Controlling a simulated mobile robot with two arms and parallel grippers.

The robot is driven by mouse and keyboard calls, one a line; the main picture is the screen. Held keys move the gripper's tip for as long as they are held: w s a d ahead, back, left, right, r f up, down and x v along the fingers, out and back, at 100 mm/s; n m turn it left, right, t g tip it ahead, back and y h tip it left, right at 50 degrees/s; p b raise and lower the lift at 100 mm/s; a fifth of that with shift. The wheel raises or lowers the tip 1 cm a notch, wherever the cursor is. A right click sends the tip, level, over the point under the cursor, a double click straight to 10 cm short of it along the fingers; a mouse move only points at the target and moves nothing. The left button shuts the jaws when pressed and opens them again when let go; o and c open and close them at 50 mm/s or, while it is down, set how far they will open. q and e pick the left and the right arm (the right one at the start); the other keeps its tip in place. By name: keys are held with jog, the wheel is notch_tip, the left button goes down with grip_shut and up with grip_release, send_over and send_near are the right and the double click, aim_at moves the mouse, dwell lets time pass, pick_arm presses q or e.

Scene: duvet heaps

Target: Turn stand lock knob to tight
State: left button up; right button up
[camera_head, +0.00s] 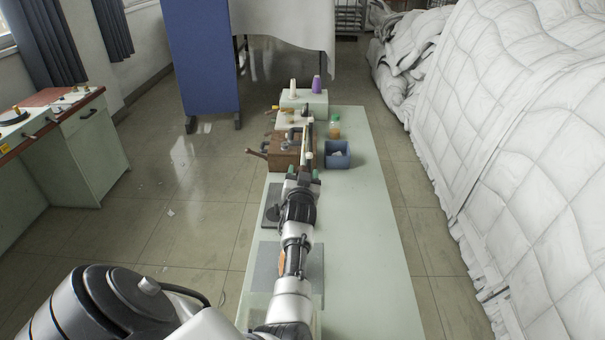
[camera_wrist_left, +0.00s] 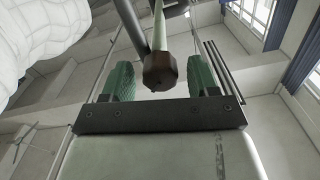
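My left gripper (camera_head: 303,173) reaches forward along the pale green table to the stand with its upright pale rod (camera_head: 309,140). In the left wrist view its two green fingers (camera_wrist_left: 159,68) are spread apart. A dark brown faceted knob (camera_wrist_left: 160,72) shows between them, with a visible gap on each side. A pale rod (camera_wrist_left: 159,25) and a dark grey bar (camera_wrist_left: 130,25) run upward in the picture from the knob. In the head view the gripper hides the knob. I cannot tell how tight the knob is. My right gripper is not in view.
A brown wooden box (camera_head: 282,160) stands just beyond the gripper on the table (camera_head: 370,240). A blue bin (camera_head: 337,155) and a small jar (camera_head: 335,131) are to its right. A pale block (camera_head: 304,99) with two thread cones is behind. White duvets (camera_head: 520,130) heap at right.

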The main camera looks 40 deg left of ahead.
pick_arm(q)
jog(key=shift+d, duration=0.1)
jog(key=shift+c, duration=4.2)
jog(key=shift+n, duration=0.4)
jog(key=n+b, duration=0.1)
jog(key=n, duration=0.2)
jog(key=shift+n, duration=0.4)
jog(key=n, duration=0.4)
jog(key=shift+a+r+n, duration=0.15)
jog(key=shift+a+n, duration=0.05)
jog(key=shift+n, duration=0.1)
jog(key=n, duration=0.5)
jog(key=shift+n, duration=1.9)
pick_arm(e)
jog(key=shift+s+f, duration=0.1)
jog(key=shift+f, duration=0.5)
pick_arm(q)
jog(key=shift+r, duration=0.1)
